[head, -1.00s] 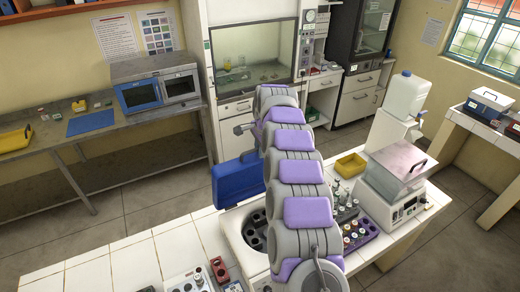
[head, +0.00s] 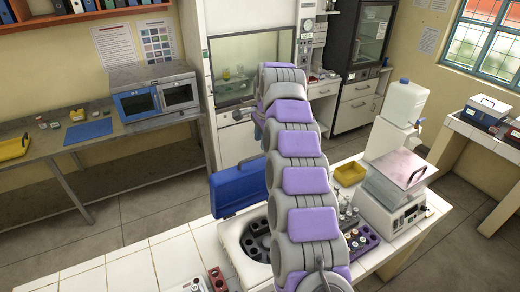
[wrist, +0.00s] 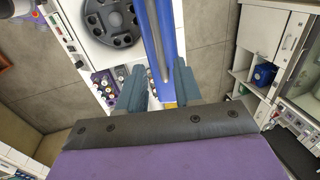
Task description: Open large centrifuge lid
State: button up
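The large centrifuge (head: 233,256) is a white unit set in the tiled bench, partly hidden by my arm in the head view. Its blue lid (head: 238,187) stands raised at the back edge, with the dark rotor (head: 257,240) exposed. In the wrist view the rotor (wrist: 112,20) is at the upper left and the lid (wrist: 152,30) is seen nearly edge-on. My gripper (wrist: 158,88) is open. The lid's narrow end appears between the two fingers, with gaps beside it; I cannot tell whether they touch. The gripper is hidden behind my arm in the head view.
A tube rack (head: 360,243), a yellow bin (head: 350,172) and a clear-lidded device (head: 398,190) stand right of the centrifuge. A red block (head: 217,279) is at the front. Floor is open behind the bench.

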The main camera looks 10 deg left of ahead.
jog(key=a+p+v, duration=0.1)
jog(key=p+v, duration=0.1)
jog(key=v, duration=0.5)
jog(key=shift+d+r, duration=0.4)
jog(key=shift+d, duration=0.1)
jog(key=shift+f, duration=0.1)
jog(key=s+d+f+n+g+b, duration=0.1)
jog(key=s+d+f+n+b, duration=0.3)
jog(key=s+d+b, duration=0.45)
jog(key=s+d+f+n+g+b, duration=0.1)
jog(key=s+d+f+b, duration=0.3)
jog(key=s+f, duration=0.5)
jog(key=s+d+f+n+g+h+b, duration=0.1)
jog(key=s+d+f+n+b, duration=0.2)
jog(key=s+f, duration=0.6)
jog(key=s+d+f+n+g+b, duration=0.1)
jog(key=s+d+f+n+b, duration=0.2)
jog(key=s, duration=2.2)
notch_tip(320, 180, down, 7)
jog(key=d+b, duration=0.1)
jog(key=b, duration=0.3)
jog(key=shift+s+d+r+b, duration=0.25)
jog(key=shift+s+d+b, duration=0.05)
jog(key=shift+s+d, duration=0.1)
